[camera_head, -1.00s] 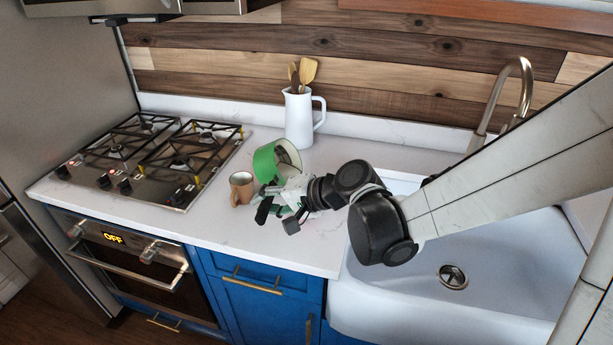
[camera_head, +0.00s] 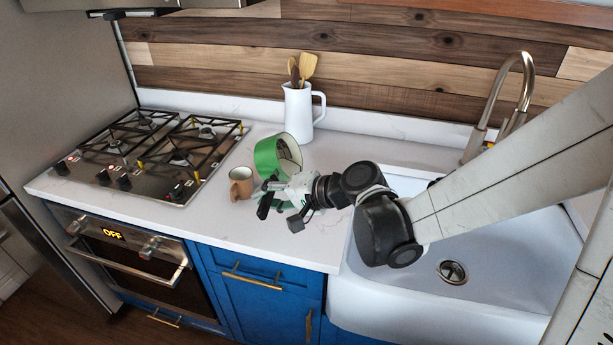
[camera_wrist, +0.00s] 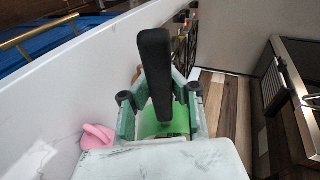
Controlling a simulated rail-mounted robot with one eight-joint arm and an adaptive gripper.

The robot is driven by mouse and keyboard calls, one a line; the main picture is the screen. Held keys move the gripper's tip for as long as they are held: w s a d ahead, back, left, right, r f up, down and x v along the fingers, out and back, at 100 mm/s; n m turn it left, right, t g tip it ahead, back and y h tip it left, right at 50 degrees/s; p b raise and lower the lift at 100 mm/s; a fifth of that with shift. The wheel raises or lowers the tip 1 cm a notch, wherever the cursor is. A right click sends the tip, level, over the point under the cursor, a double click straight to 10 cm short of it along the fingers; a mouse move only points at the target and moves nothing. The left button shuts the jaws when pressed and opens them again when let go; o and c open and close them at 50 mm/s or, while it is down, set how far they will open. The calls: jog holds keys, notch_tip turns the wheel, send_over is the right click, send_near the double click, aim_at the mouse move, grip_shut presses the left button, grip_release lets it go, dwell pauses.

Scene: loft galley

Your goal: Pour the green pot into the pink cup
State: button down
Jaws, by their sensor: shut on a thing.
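The green pot (camera_head: 268,160) is tilted above the counter, its pale open mouth turned to the right in the head view. My gripper (camera_head: 268,196) is shut on it, at its lower side; the exact grip is partly hidden. In the wrist view, green of the pot (camera_wrist: 151,118) shows between the fingers of my gripper (camera_wrist: 160,110). A pink object (camera_wrist: 97,137), probably the pink cup, is at the lower left of the wrist view, partly cut off by my gripper's body. I cannot make it out in the head view, where my arm may hide it.
A tan mug (camera_head: 241,183) stands on the counter just left of the pot. A white pitcher (camera_head: 298,112) with wooden utensils stands behind. The gas hob (camera_head: 150,155) is at the left, the sink (camera_head: 500,270) at the right. The counter front (camera_head: 250,235) is clear.

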jog(key=shift+d+f+t+y+b, duration=0.2)
jog(key=shift+f+y+b, duration=0.1)
jog(key=shift+y+b, duration=0.25)
jog(key=shift+d+f+t+y+b, duration=0.15)
jog(key=shift+f+t+y+b, duration=0.15)
jog(key=shift+b, duration=0.45)
dwell(0.9)
jog(key=shift+s+d+r+t+y+b, duration=0.1)
jog(key=shift+s+d+t+y+b, duration=0.1)
jog(key=shift+d+y+b, duration=0.45)
jog(key=shift+s+d+r+t+y+b, duration=0.1)
jog(key=shift+s+d+y+b, duration=0.1)
jog(key=shift+b, duration=0.7)
jog(key=shift+s+d+r+m+t+y+b, duration=0.15)
jog(key=shift+d+t+y+b, duration=0.15)
jog(key=shift+y+b, duration=0.65)
jog(key=shift+w+d+m+t+y+b, duration=0.1)
jog(key=shift+d+m+t+y+b, duration=0.2)
jog(key=shift+b, duration=1.15)
dwell(0.7)
